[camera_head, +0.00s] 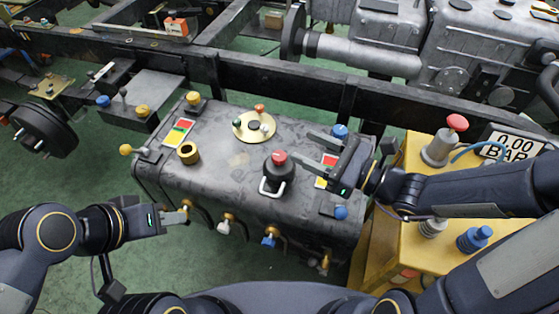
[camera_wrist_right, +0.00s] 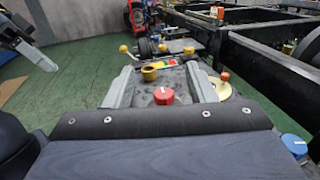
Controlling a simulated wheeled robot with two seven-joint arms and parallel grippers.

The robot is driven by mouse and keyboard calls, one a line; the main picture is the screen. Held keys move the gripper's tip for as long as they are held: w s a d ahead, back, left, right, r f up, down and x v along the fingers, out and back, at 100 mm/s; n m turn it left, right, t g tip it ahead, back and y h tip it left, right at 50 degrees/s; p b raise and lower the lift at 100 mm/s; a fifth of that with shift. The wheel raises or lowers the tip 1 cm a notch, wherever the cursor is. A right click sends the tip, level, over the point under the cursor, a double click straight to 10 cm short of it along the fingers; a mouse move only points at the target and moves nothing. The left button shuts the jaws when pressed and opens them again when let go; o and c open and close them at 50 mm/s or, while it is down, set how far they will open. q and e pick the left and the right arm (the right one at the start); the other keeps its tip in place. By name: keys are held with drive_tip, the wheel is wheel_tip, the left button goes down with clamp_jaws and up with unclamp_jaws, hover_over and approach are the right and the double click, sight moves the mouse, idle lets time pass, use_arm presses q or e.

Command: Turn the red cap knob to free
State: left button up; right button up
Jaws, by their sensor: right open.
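The red cap knob (camera_head: 279,157) tops a dark round body with a silver loop handle (camera_head: 268,190) on the grey tank's upper face.
The tank (camera_head: 225,180) carries a brass ring (camera_head: 188,153), a round brass plate (camera_head: 254,126) and blue knobs (camera_head: 341,131). A yellow box (camera_head: 405,165) with a red-topped valve (camera_head: 457,122) stands right, under my right arm. A dark frame rail (camera_head: 285,75) runs behind.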

drive_tip(key=b, duration=0.3)
approach(279, 156)
drive_tip(key=shift+w+a+f, duration=0.2)
drive_tip(key=shift+w+a, duration=0.15)
drive_tip(key=shift+a, duration=0.15)
drive_tip(key=shift+w+a+f, duration=0.2)
drive_tip(key=shift+w+a, duration=0.15)
drive_tip(key=shift+a, duration=0.15)
drive_tip(key=x, duration=0.5)
drive_tip(key=b+x, duration=0.1)
drive_tip(key=x, duration=0.1)
drive_tip(key=shift+w+a+r, duration=0.15)
drive_tip(key=shift+a+r, duration=0.1)
drive_tip(key=shift+r, duration=0.05)
